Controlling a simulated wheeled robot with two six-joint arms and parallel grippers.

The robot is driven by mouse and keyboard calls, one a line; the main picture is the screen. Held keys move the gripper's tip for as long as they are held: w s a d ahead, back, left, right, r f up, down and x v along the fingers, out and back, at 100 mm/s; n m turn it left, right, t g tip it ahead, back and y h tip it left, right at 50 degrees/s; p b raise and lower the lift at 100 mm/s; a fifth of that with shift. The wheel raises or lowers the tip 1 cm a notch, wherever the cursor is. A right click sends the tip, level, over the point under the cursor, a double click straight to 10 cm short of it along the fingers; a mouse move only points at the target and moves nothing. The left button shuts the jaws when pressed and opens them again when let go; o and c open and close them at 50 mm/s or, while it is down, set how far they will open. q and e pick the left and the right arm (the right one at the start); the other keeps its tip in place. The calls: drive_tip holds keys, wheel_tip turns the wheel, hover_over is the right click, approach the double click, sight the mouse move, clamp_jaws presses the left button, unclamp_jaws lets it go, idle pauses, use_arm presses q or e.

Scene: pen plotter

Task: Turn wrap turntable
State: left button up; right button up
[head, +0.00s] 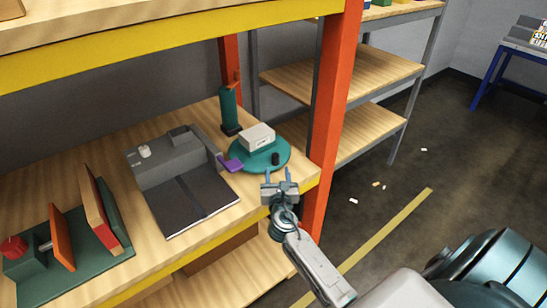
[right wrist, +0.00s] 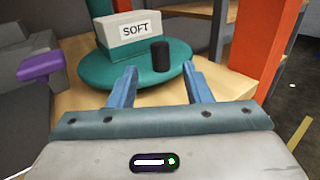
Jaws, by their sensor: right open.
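The wrap turntable is a round teal disc (head: 261,163) on the wooden shelf, near its right front corner. A white box (head: 257,137) stands on it, and in the right wrist view the box reads "SOFT" (right wrist: 128,35). A black upright knob (right wrist: 161,56) stands near the disc's edge; it also shows in the head view (head: 275,158). My right gripper (head: 278,173) is open and empty just in front of the disc. In the right wrist view its two blue fingers (right wrist: 162,80) point toward the disc, with the black knob beyond the gap between them. My left gripper is not in view.
A grey machine with a dark bed (head: 195,208) and a purple handle (head: 231,165) lies left of the disc. A green dispenser (head: 230,108) stands behind. An orange post (head: 333,110) rises close on the right. A green vise-like fixture (head: 75,262) sits at far left.

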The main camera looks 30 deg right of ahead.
sight(276, 160)
drive_tip(key=x, duration=0.8)
drive_tip(key=shift+w+d, duration=0.1)
drive_tip(key=shift+w, duration=0.1)
drive_tip(key=shift+f, duration=0.1)
clamp_jaws()
